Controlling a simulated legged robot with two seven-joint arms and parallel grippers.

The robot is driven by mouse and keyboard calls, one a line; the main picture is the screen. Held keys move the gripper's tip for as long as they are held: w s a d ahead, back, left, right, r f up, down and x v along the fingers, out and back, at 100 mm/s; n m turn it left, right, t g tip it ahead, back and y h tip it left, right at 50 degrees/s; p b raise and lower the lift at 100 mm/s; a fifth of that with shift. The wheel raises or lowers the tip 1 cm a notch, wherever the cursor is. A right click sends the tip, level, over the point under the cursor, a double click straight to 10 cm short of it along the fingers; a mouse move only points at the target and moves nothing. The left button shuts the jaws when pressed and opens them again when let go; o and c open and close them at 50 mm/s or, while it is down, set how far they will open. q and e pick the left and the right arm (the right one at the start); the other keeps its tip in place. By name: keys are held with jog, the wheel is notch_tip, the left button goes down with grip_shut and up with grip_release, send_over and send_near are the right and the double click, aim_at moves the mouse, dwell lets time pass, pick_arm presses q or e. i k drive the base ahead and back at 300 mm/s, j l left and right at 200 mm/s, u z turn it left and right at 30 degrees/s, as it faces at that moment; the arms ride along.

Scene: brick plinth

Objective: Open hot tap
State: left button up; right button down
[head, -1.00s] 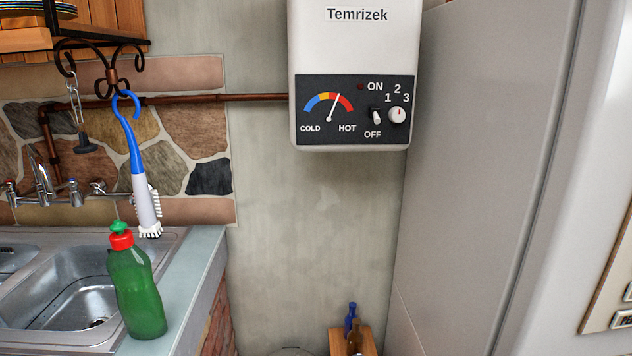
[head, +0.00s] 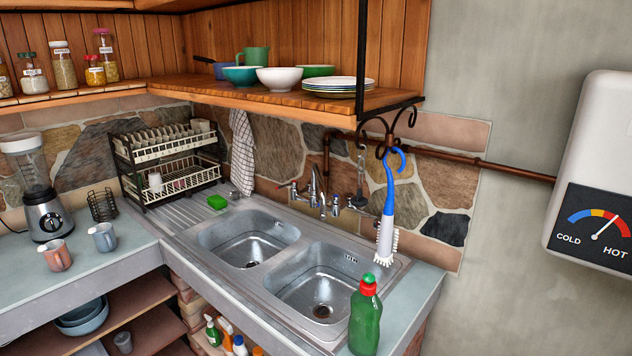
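The taps (head: 322,198) are on the wall behind the double sink, with a chrome spout and small handles. One handle at the left (head: 293,190) has a red mark. Whether any tap is open is too small to tell; I see no water running. The left basin (head: 248,238) and right basin (head: 322,285) look empty. Neither of my grippers is in view.
A green bottle (head: 365,318) stands at the sink's front right. The shelf (head: 270,102) overhangs the sink. A dish rack (head: 168,165) and mugs (head: 57,255) are left. The heater (head: 596,170) is right.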

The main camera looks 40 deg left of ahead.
aim_at(294, 183)
jog(key=u, duration=1.5)
jog(key=i+j, duration=0.15)
